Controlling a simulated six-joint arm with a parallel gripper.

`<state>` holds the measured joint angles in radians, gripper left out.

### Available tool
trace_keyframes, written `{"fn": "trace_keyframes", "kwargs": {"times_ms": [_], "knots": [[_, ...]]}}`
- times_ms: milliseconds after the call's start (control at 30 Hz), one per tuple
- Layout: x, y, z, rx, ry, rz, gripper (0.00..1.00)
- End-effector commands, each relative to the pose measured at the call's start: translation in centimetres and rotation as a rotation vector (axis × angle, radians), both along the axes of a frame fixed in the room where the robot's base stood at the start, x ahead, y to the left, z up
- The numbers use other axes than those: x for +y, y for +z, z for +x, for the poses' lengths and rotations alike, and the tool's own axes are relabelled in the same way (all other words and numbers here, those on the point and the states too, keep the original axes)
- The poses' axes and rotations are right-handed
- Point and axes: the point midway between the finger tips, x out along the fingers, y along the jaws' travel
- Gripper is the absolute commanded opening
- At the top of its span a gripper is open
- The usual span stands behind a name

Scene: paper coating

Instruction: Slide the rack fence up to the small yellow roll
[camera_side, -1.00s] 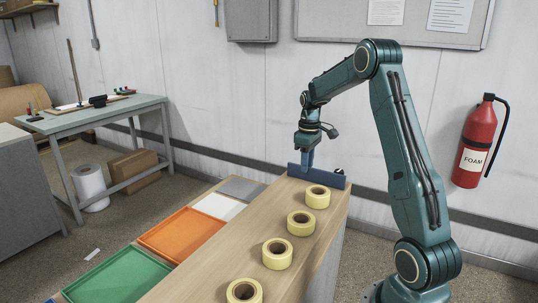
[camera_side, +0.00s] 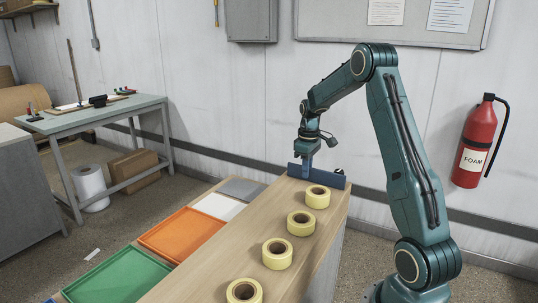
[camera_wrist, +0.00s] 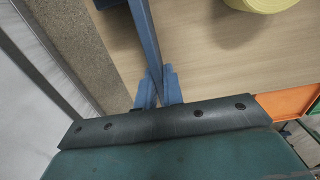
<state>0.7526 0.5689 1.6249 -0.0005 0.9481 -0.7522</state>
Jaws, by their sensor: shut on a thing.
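The rack fence (camera_side: 328,179) is a blue upright panel across the far end of the wooden rack. It also shows in the wrist view as a blue strip (camera_wrist: 146,35). My gripper (camera_side: 307,172) points down at the fence, and its blue fingers (camera_wrist: 158,90) are shut on the strip. Several yellow rolls stand in a row on the rack. The closest to the fence (camera_side: 317,196) is a short way in front of it, with bare wood between. Part of a yellow roll (camera_wrist: 262,4) shows at the wrist view's top edge. The rolls' sizes are hard to compare.
Green (camera_side: 112,281), orange (camera_side: 182,234) and white (camera_side: 218,206) trays lie left of the rack (camera_side: 222,255). The wall stands behind the fence. A work table (camera_side: 90,112) is farther left, and a red extinguisher (camera_side: 474,146) hangs at right.

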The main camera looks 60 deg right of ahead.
Motion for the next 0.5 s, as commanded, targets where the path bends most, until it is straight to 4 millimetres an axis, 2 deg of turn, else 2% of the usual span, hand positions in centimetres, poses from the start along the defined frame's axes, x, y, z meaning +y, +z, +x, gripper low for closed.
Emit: {"fn": "trace_keyframes", "kwargs": {"times_ms": [167, 500], "knots": [[0.8, 0.1, 0.1, -0.001, 0.002, -0.001, 0.0], [5.7, 0.1, 0.1, -0.001, 0.004, 0.0, 0.0]]}}
